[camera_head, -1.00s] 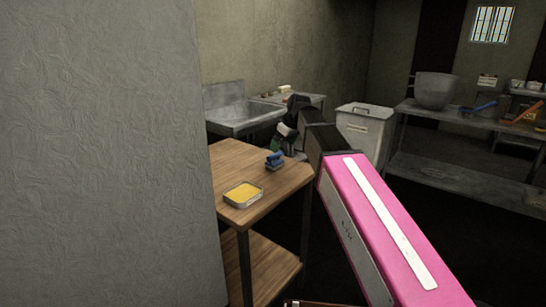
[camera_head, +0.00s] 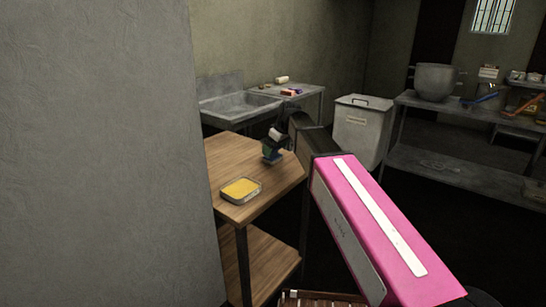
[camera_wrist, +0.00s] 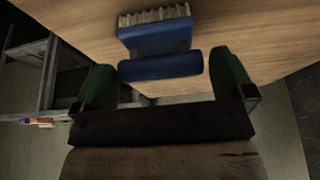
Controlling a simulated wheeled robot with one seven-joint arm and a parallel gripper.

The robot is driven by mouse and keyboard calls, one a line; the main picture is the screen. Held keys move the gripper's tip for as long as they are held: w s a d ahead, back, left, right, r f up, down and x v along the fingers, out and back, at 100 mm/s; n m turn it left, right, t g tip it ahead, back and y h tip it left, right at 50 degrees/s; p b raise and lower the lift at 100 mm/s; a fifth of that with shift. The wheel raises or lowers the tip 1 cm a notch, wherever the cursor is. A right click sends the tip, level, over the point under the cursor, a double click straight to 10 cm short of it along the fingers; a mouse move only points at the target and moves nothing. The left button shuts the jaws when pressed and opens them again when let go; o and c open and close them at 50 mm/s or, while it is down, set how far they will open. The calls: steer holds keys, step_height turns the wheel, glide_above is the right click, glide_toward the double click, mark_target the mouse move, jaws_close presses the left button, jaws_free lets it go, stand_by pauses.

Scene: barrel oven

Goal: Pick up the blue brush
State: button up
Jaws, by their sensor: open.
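The blue brush (camera_wrist: 160,50) lies on the wooden table (camera_wrist: 240,30), its pale bristles facing away from me in the wrist view. My gripper (camera_wrist: 165,72) is open, with one green finger on each side of the near end of the brush. The fingers look apart from the brush, with a gap on both sides. In the head view my gripper (camera_head: 274,148) is over the back right part of the wooden table (camera_head: 228,160) and hides most of the brush.
A tray with a yellow filling (camera_head: 241,190) sits near the table's front. A metal sink (camera_head: 238,106) and a side table stand behind. A white bin (camera_head: 358,130) and a steel bench (camera_head: 470,118) with a large pot (camera_head: 435,82) are to the right. A grey wall (camera_head: 100,150) fills the left.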

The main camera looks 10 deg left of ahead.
mark_target(275, 148)
steer(key=x, duration=0.3)
steer(key=shift+f, duration=0.3)
steer(key=c, duration=0.7)
steer(key=shift+r, duration=0.1)
steer(key=shift+r, duration=0.45)
steer(key=r, duration=0.3)
steer(key=shift+a+r, duration=0.25)
steer(key=shift+r, duration=0.05)
steer(key=s+a+r, duration=0.2)
steer(key=a, duration=0.1)
steer(key=s+a+r, duration=0.2)
steer(key=a, duration=0.1)
steer(key=s+a+r, duration=0.1)
steer(key=a+r, duration=0.1)
steer(key=a, duration=0.1)
steer(key=shift+s+a+r, duration=0.2)
steer(key=shift+s+a, duration=0.1)
steer(key=shift+s, duration=0.1)
steer(key=shift+o, duration=0.7)
